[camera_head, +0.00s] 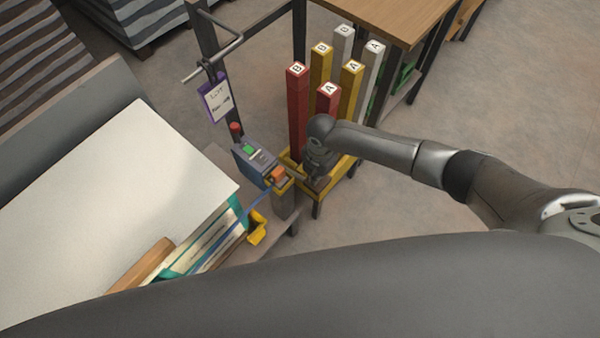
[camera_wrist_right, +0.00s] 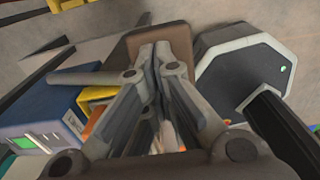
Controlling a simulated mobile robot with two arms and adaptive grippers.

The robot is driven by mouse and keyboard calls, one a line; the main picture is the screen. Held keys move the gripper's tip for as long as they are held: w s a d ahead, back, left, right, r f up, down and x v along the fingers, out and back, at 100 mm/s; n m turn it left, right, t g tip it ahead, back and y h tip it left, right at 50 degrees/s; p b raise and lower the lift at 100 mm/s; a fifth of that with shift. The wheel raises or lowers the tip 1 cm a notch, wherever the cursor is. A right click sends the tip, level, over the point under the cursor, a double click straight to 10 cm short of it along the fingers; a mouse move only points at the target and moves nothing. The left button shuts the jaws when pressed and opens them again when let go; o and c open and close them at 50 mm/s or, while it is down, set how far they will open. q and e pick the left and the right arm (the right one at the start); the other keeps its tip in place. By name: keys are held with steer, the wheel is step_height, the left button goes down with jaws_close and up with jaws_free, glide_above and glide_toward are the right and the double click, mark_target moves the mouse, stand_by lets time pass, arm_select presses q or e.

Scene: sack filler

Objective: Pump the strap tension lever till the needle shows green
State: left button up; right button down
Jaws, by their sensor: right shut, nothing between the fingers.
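My right gripper (camera_head: 312,172) is beside the strapping spot, just right of an orange part (camera_head: 278,174) on a small grey and yellow fixture (camera_head: 284,189). In the right wrist view the fingers (camera_wrist_right: 155,70) are shut together with nothing between them. A brown flat piece (camera_wrist_right: 172,36) lies just beyond the fingertips; I cannot tell whether they touch it or whether it belongs to the lever. Orange shows partly hidden behind the fingers. A blue strap (camera_head: 263,196) runs from the fixture to the stack at left. I cannot make out a gauge needle. My left gripper is out of view.
A blue box (camera_head: 256,160) with a green screen stands beside the fixture, below a red button (camera_head: 236,128). Red, yellow and white posts (camera_head: 298,115) stand behind my gripper. A yellow bin (camera_head: 257,230) is in front. Open floor (camera_head: 480,120) lies right.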

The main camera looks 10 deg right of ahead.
step_height(320, 180, down, 7)
steer(key=b, duration=0.5)
step_height(320, 180, up, 11)
steer(key=p, duration=1)
steer(key=shift+f+p, duration=0.2)
steer(key=shift+p, duration=0.1)
steer(key=shift+f, duration=0.15)
steer(key=shift+a, duration=0.1)
